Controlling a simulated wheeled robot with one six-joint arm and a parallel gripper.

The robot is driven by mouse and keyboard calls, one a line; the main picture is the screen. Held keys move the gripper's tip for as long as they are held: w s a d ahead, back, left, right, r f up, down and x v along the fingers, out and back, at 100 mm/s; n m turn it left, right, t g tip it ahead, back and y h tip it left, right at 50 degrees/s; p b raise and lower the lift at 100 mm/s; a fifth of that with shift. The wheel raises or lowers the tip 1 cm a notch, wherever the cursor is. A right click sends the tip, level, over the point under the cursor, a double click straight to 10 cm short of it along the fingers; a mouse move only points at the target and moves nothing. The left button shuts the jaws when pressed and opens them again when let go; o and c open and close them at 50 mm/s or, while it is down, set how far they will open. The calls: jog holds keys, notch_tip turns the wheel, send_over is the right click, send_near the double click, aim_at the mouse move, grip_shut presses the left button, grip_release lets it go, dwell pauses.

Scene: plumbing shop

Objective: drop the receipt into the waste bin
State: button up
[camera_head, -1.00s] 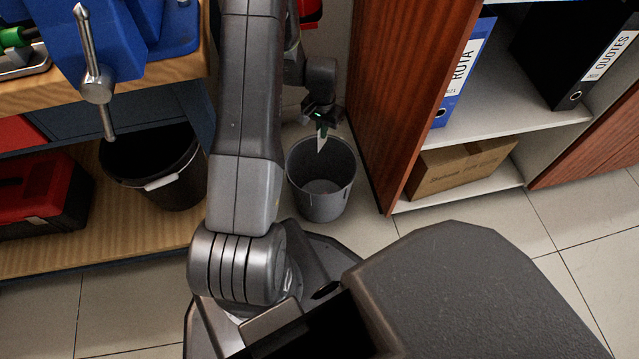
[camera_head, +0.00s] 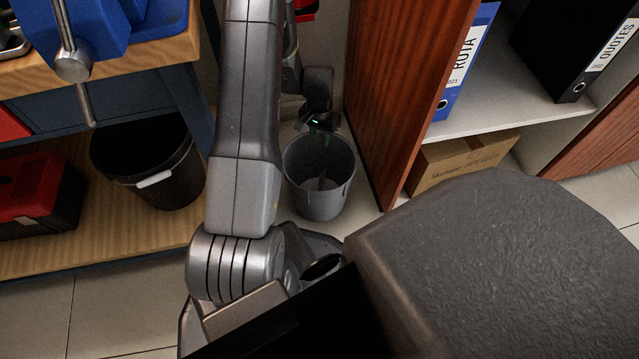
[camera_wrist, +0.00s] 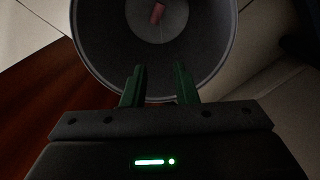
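The grey waste bin (camera_head: 318,204) stands on the floor between the workbench and the wooden cabinet side. My gripper (camera_head: 319,128) is above the bin's mouth, near its back rim. In the wrist view, my gripper (camera_wrist: 159,88) has its two green fingers apart with nothing between them. The bin (camera_wrist: 98,42) lies beyond the fingertips. A small pinkish piece, which appears to be the receipt (camera_wrist: 157,13), is inside the bin, over its pale bottom. I cannot tell whether it lies flat there. In the head view, the bin's inside is dim.
A black bucket (camera_head: 165,190) with a pale handle grip stands on the bench's lower shelf (camera_head: 110,243), beside a red toolbox (camera_head: 45,185). The cabinet side (camera_head: 400,90) rises close to the bin's right. A cardboard box (camera_head: 462,158) and binders are on the cabinet shelves.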

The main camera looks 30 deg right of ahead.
notch_tip(320, 180, up, 14)
jog(key=p, duration=0.4)
jog(key=shift+p, duration=0.4)
jog(key=shift+f, duration=0.15)
notch_tip(320, 180, down, 14)
jog(key=f+b, duration=0.1)
jog(key=b, duration=0.4)
jog(key=shift+r+p, duration=1.45)
jog(key=shift+r, duration=1.3)
jog(key=shift+f, duration=0.1)
